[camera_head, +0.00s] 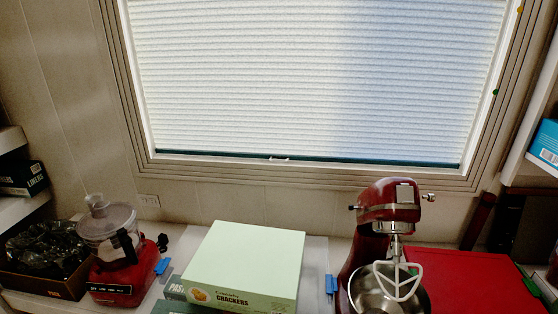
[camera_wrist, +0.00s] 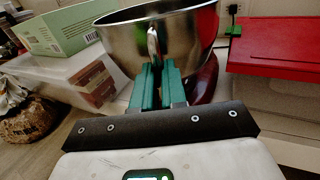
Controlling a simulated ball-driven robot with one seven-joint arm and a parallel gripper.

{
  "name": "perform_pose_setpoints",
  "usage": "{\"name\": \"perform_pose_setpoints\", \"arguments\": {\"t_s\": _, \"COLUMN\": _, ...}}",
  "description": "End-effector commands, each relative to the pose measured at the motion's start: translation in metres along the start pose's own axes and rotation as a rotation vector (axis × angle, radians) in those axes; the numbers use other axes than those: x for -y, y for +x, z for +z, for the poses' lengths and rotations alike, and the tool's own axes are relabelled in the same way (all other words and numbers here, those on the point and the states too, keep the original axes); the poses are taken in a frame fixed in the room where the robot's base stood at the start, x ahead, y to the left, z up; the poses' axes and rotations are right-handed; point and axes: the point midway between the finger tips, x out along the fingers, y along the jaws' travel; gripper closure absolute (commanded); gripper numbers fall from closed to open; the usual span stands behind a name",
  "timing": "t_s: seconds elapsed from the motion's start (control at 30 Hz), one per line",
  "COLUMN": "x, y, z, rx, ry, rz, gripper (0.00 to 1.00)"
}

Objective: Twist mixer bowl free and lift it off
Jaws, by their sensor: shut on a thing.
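A red stand mixer (camera_head: 388,203) stands on the counter at the lower right of the head view, its white flat beater (camera_head: 400,282) hanging over the bowl. The steel mixer bowl (camera_head: 368,292) is cut off by the lower edge there. In the wrist view the bowl (camera_wrist: 120,38) is large and close, upright, with the red mixer base (camera_wrist: 207,78) below and behind it. My gripper (camera_wrist: 158,70) has its green fingers shut on the bowl's metal handle (camera_wrist: 153,42). The gripper is not visible in the head view. Whether the bowl touches its base is hidden.
A pale green cracker box (camera_head: 248,262) lies left of the mixer. A red flat-topped item (camera_head: 470,280) is close on the right. A red food processor (camera_head: 110,250) and a box with a black bag (camera_head: 45,250) stand farther left. A window is behind.

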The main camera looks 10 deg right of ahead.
Motion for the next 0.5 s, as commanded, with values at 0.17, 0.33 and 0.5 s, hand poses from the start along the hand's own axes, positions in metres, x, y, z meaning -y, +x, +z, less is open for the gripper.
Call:
{"name": "perform_pose_setpoints", "arguments": {"t_s": 0.17, "x": -0.004, "y": -0.010, "z": 0.004, "rx": 0.004, "ry": -0.002, "rz": 0.001, "gripper": 1.00}}
{"name": "perform_pose_setpoints", "arguments": {"t_s": 0.33, "x": -0.009, "y": -0.020, "z": 0.004, "rx": 0.005, "ry": -0.001, "rz": 0.001, "gripper": 1.00}}
{"name": "perform_pose_setpoints", "arguments": {"t_s": 0.5, "x": -0.014, "y": -0.031, "z": 0.004, "rx": 0.005, "ry": -0.001, "rz": 0.000, "gripper": 1.00}}
